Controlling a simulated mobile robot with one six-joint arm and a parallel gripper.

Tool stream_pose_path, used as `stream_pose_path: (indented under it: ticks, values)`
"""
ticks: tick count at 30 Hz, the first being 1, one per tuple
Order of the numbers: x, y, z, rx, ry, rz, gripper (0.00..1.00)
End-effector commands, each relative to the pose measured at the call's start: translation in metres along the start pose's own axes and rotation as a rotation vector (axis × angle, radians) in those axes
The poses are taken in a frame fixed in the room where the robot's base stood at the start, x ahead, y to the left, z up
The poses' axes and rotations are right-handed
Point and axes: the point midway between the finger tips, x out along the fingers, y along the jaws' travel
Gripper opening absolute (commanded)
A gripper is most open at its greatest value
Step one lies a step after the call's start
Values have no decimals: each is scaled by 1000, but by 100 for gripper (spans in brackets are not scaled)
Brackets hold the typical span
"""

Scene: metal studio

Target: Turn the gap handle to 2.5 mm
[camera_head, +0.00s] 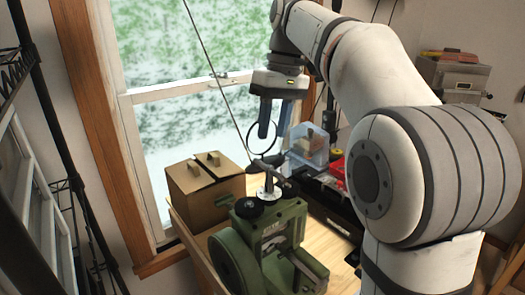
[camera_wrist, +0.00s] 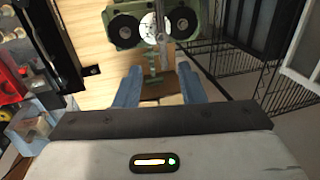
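The green rolling mill (camera_head: 262,235) stands on the wooden bench. Its gap handle (camera_head: 275,170), a dark grey bar, sits on top above a pale round dial (camera_head: 270,193) between black knobs. In the wrist view the mill (camera_wrist: 125,40) is at the top, with the dial (camera_wrist: 150,26) partly covered by the grey handle bar (camera_wrist: 163,25). The scale marks are too small to read. My gripper (camera_head: 273,122) is above and apart from the handle, pointing down. In the wrist view my gripper (camera_wrist: 160,84) has its blue fingers spread apart with nothing held between them.
A clear bin (camera_head: 308,145) and red and black items (camera_head: 338,168) lie behind and right. Black wire racks (camera_wrist: 240,45) stand at the side. Some bare bench (camera_wrist: 95,75) shows beside the mill.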

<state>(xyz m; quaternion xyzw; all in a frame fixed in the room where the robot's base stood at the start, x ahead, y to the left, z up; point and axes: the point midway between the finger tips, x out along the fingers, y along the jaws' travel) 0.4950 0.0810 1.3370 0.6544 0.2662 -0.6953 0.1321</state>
Motion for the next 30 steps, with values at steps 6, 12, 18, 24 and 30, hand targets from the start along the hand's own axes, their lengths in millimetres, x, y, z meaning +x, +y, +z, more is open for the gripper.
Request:
stream_pose_path:
  ticks: [6,12,18,24,30]
  values:
    - [38,-4,0,-9,-4,-1,36]
    - [62,-6,-1,-13,-2,1,36]
    - [69,-6,-1,-14,-1,2,36]
    - [69,-6,-2,-14,-1,2,35]
    - [69,-6,-2,-14,-2,1,18]
